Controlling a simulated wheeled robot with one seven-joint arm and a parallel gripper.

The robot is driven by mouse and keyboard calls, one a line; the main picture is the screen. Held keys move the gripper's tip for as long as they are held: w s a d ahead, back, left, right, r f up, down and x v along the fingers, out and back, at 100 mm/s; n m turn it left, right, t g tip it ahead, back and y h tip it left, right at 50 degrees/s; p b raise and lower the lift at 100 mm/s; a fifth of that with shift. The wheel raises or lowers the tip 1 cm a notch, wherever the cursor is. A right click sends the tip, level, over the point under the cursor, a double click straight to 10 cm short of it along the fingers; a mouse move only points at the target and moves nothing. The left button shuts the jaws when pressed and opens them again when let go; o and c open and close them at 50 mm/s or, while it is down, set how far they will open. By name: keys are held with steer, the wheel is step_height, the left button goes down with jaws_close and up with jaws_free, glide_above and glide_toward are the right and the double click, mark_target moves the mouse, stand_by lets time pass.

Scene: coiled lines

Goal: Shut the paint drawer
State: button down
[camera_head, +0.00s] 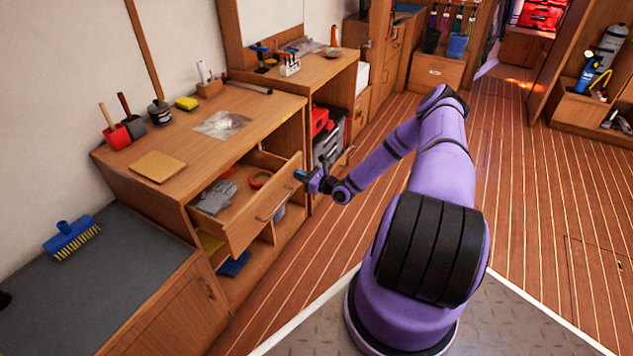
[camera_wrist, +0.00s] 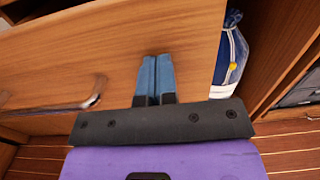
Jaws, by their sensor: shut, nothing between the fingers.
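The paint drawer (camera_head: 262,208) is pulled out of the wooden workbench in the head view, with grey gloves (camera_head: 214,197) and an orange-red tape roll (camera_head: 261,179) inside. Its metal handle (camera_head: 272,205) is on the front panel. My gripper (camera_head: 303,174) is at the right end of the drawer front. In the wrist view the blue fingers of my gripper (camera_wrist: 156,75) are together and empty, pointing at the wooden drawer front (camera_wrist: 120,50), right of the handle (camera_wrist: 60,105). I cannot tell whether the fingertips touch the panel.
Right of the drawer is an open bay with red and grey boxes (camera_head: 322,130). A blue brush (camera_head: 71,238) lies on the grey counter at left. The plank floor (camera_head: 530,180) to the right is clear.

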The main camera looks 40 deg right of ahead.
mark_target(261, 160)
steer(key=x, duration=1.7)
steer(key=shift+w, duration=0.1)
steer(key=shift+w+a+r, duration=0.1)
steer(key=shift+w+r, duration=0.05)
steer(key=shift+w, duration=0.05)
